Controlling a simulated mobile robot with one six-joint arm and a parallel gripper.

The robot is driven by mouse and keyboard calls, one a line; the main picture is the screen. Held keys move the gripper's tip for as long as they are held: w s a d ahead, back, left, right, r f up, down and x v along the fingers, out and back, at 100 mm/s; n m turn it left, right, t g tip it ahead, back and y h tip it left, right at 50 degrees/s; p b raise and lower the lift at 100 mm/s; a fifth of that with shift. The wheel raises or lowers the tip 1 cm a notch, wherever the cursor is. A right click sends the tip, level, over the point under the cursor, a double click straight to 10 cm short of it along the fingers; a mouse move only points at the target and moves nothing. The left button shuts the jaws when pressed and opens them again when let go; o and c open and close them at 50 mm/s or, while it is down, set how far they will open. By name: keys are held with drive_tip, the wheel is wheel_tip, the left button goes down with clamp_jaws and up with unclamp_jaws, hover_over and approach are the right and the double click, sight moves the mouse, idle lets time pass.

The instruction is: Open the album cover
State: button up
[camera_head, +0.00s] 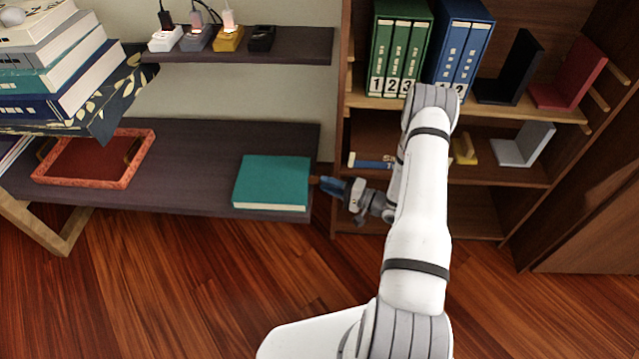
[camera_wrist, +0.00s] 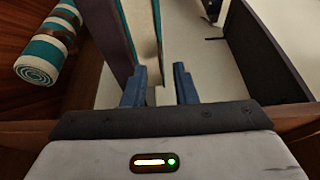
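The album (camera_head: 272,183) is a closed teal book lying flat near the right end of the lower dark shelf. My gripper (camera_head: 326,185) is just right of the album's right edge, its blue fingers pointing left at it. In the wrist view the view is turned on its side. The album's teal and cream edge (camera_wrist: 140,30) stands upright beyond the left finger, beside the dark shelf board. My gripper (camera_wrist: 159,72) has its two blue fingers apart, with nothing seen held between them. Whether a finger touches the album I cannot tell.
A red tray (camera_head: 90,158) sits left on the lower shelf (camera_head: 190,165). An upper shelf (camera_head: 285,45) with small chargers hangs above. The bookcase (camera_head: 470,185) with binders and bookends stands right. A striped teal roll (camera_wrist: 45,50) shows in the wrist view.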

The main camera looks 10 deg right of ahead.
drive_tip(key=x, duration=0.2)
drive_tip(key=shift+w+a, duration=0.15)
drive_tip(key=shift+a, duration=0.15)
clamp_jaws()
idle(1.3)
